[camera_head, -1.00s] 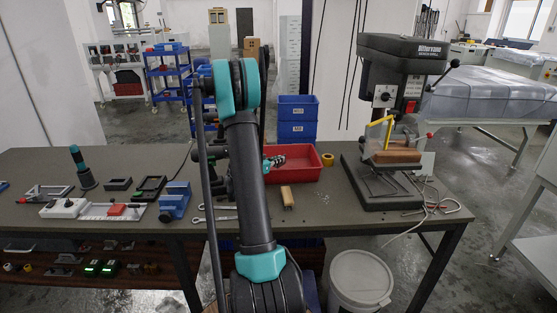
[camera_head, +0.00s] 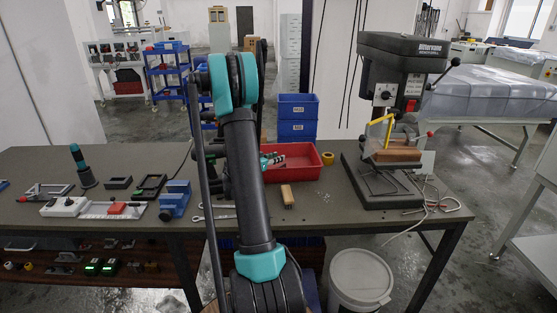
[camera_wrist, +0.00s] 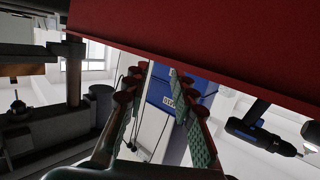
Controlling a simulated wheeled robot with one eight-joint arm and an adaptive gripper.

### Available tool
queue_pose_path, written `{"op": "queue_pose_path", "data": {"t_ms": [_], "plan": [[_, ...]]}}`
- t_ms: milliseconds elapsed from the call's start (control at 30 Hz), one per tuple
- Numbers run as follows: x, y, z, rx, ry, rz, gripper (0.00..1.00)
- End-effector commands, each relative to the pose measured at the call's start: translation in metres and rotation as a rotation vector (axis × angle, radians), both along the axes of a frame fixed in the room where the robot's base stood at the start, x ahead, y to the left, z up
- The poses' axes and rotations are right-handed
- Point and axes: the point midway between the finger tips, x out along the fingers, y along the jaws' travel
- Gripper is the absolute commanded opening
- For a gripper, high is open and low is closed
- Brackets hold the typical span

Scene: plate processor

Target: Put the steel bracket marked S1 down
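My gripper (camera_head: 273,162) is at the left part of the red tray, mostly hidden behind my arm in the head view. In the wrist view its two fingers (camera_wrist: 156,82) stand apart, with a clear gap. No held thing shows between them; the blue bins behind are seen through the gap. The red tray (camera_head: 305,173) stands on the grey table. A large red surface, apparently the tray, fills the top of the wrist view (camera_wrist: 215,40). I cannot make out a bracket marked S1 in either view; it may be hidden by my arm or the tray wall.
A drill press (camera_head: 400,70) stands to the right on the table. A blue vise (camera_head: 174,199) and a white block (camera_head: 63,207) are left. Bare table (camera_head: 320,215) lies in front of the tray.

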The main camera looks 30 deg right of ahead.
Motion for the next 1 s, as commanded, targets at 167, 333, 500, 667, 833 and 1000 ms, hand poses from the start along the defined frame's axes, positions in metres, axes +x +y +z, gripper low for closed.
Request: {"op": "queue_pose_path", "data": {"t_ms": [167, 333, 500, 667, 833, 1000], "plan": [[-0.011, 0.04, 0.009, -0.001, 0.001, 0.005, 0.26], [-0.02, 0.07, 0.016, -0.001, 0.001, 0.004, 0.26], [-0.026, 0.089, 0.021, 0.0, 0.001, 0.002, 0.26], [-0.031, 0.098, 0.023, 0.01, 0.014, 0.007, 0.26], [-0.052, 0.117, 0.02, 0.1, 0.132, 0.057, 0.26], [-0.089, 0.155, 0.01, 0.245, 0.327, 0.183, 0.26]]}}
